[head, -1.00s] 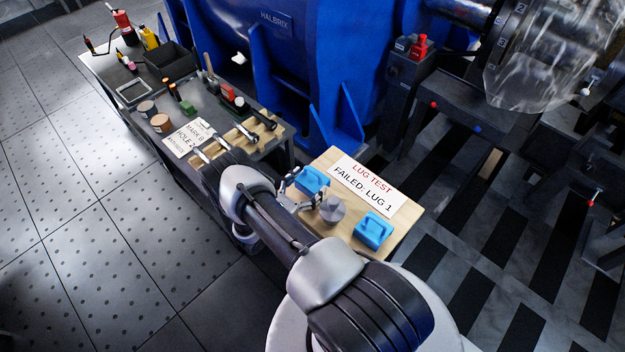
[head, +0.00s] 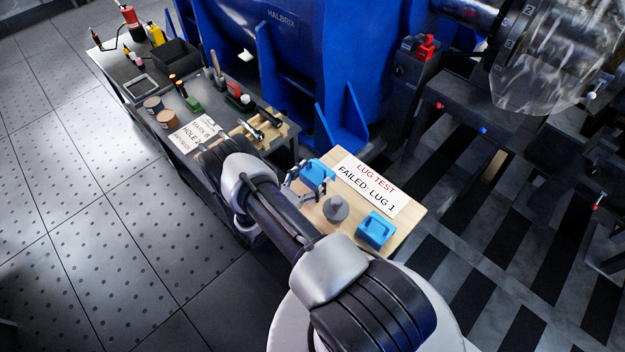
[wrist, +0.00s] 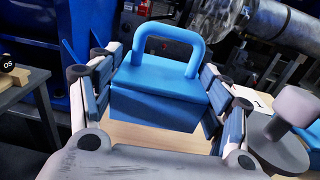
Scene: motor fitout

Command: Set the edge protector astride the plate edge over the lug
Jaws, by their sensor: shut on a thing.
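A blue edge protector (head: 318,171), a block with a loop handle on top, is at the left part of a pale wooden board in the head view. My gripper (head: 306,184) is shut on it. In the wrist view the protector (wrist: 165,85) sits upright between the two fingers of my gripper (wrist: 160,72), handle up. I cannot tell whether its underside touches the board. A second blue protector (head: 376,230) stands at the board's near right. I cannot make out the plate edge or the lug in these views.
The wooden board (head: 408,222) carries a grey knobbed disc (head: 336,208) and a "LUG TEST FAILED: LUG 1" sign (head: 372,184). The disc stands right of my gripper. A large blue machine (head: 300,60) rises behind. A dark bench (head: 222,92) with tools stands left.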

